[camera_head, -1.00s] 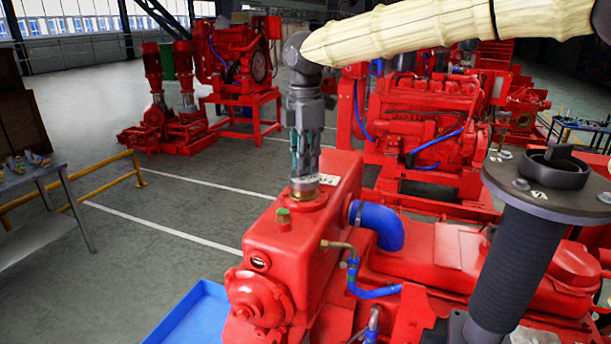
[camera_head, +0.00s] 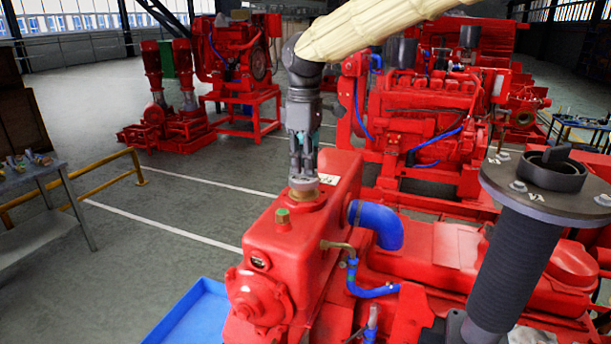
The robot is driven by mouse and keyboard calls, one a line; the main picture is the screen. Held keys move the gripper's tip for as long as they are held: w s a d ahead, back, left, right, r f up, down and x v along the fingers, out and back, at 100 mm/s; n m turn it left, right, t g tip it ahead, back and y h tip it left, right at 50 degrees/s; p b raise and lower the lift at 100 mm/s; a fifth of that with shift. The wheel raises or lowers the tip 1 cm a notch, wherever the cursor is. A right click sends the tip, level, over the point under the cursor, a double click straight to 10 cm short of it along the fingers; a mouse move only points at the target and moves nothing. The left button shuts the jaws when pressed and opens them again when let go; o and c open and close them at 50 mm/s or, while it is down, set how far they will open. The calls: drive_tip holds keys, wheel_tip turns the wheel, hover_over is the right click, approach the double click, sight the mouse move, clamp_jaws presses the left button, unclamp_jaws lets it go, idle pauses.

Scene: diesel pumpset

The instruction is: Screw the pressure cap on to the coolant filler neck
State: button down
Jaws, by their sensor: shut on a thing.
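The coolant filler neck (camera_head: 308,197) is a brass-coloured ring on top of the red tank (camera_head: 290,245) of the pumpset. The pressure cap (camera_head: 304,184) is a small grey disc at the neck, right under my gripper's fingertips. My gripper (camera_head: 304,174) points straight down over the neck, shut on the cap. The cap looks upright and on or just at the neck; whether its threads are engaged cannot be seen. The fingers partly hide the cap.
A blue hose (camera_head: 377,224) curves off to the right. A dark round-topped post (camera_head: 550,190) stands at right. A blue tray (camera_head: 190,315) is below left.

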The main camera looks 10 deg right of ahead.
drive_tip(key=m, duration=0.4)
drive_tip(key=shift+a, duration=0.15)
drive_tip(key=shift+m, duration=1.1)
drive_tip(key=c, duration=1.6)
unclamp_jaws()
drive_tip(key=shift+c, duration=0.2)
drive_tip(key=shift+o, duration=0.9)
drive_tip(key=shift+s, duration=0.1)
drive_tip(key=o, duration=0.4)
drive_tip(key=shift+r, duration=0.1)
